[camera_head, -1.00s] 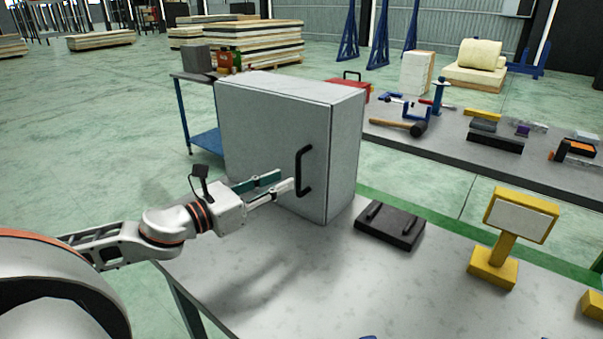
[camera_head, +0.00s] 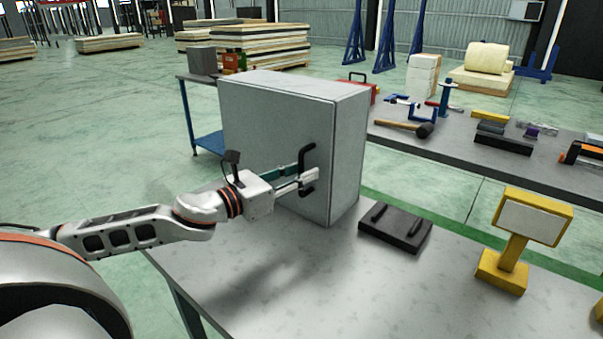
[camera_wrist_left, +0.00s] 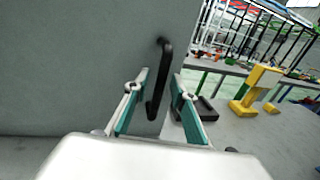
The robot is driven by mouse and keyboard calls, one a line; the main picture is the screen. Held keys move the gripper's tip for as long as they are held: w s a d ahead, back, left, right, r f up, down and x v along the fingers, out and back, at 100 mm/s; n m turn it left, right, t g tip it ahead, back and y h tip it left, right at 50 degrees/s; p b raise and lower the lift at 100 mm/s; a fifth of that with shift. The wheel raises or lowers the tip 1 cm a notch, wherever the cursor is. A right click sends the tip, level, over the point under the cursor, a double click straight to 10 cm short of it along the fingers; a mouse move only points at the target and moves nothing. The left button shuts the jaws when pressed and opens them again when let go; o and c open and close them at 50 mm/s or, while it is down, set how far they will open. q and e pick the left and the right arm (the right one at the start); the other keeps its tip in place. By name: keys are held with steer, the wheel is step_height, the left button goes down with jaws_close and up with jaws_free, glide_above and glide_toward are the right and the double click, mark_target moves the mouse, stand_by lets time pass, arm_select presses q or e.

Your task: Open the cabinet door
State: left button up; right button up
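The grey cabinet (camera_head: 270,120) stands on the workbench with its door shut, facing me. Its black bar handle (camera_head: 304,158) is upright near the door's right edge. The door also fills the left of the left wrist view (camera_wrist_left: 70,60). My left gripper (camera_head: 305,173) is at the lower part of the handle. In the left wrist view, its two fingers (camera_wrist_left: 158,85) are apart, with the handle (camera_wrist_left: 160,75) between them and gaps on both sides. My right gripper is in neither view.
The workbench (camera_head: 260,290) has free room in front of the cabinet. A black plate with two grips (camera_head: 395,228) and a yellow stand (camera_head: 515,240) sit right of the cabinet. A second table behind holds a mallet (camera_head: 405,128) and other tools.

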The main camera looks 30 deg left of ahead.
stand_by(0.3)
arm_select(q)
jaws_close()
